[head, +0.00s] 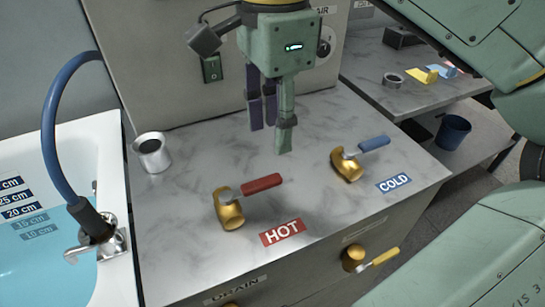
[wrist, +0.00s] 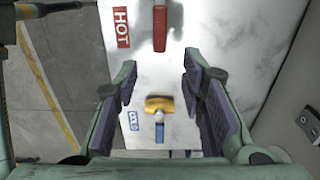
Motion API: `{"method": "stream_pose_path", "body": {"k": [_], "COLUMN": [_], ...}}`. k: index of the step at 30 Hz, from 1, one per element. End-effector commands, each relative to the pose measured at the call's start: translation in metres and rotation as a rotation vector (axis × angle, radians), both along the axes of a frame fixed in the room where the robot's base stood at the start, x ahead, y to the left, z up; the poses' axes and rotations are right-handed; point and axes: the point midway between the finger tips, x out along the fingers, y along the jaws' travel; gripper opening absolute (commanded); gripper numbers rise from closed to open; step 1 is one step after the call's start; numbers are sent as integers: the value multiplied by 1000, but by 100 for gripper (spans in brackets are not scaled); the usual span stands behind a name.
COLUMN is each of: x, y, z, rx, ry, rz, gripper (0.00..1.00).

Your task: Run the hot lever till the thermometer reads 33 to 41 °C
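The red hot lever (head: 262,184) sits on a brass valve (head: 230,212) on the metal counter, above the red HOT label (head: 283,232). Its handle points right and slightly up in the head view. It also shows at the top of the wrist view (wrist: 160,28). The blue cold lever (head: 374,143) is on a second brass valve to the right, beside the COLD label (head: 394,182). My gripper (head: 271,138) is open and empty, pointing down above the counter, behind the levers and apart from both. I cannot make out a thermometer or its reading.
A tub (head: 118,170) with blue water and a depth scale is at left, with a blue hose (head: 50,130) to its spout. A metal cup (head: 151,152) stands on the counter. A yellow-handled drain valve (head: 378,258) is on the front. The counter's middle is clear.

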Motion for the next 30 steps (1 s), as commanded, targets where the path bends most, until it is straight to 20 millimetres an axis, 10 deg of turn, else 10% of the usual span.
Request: {"method": "stream_pose_path", "body": {"k": [15,30], "x": [0,0], "y": [0,0], "z": [-83,-89], "rx": [1,1], "ry": [1,0], "rz": [-2,-1], "gripper": [37,28]}}
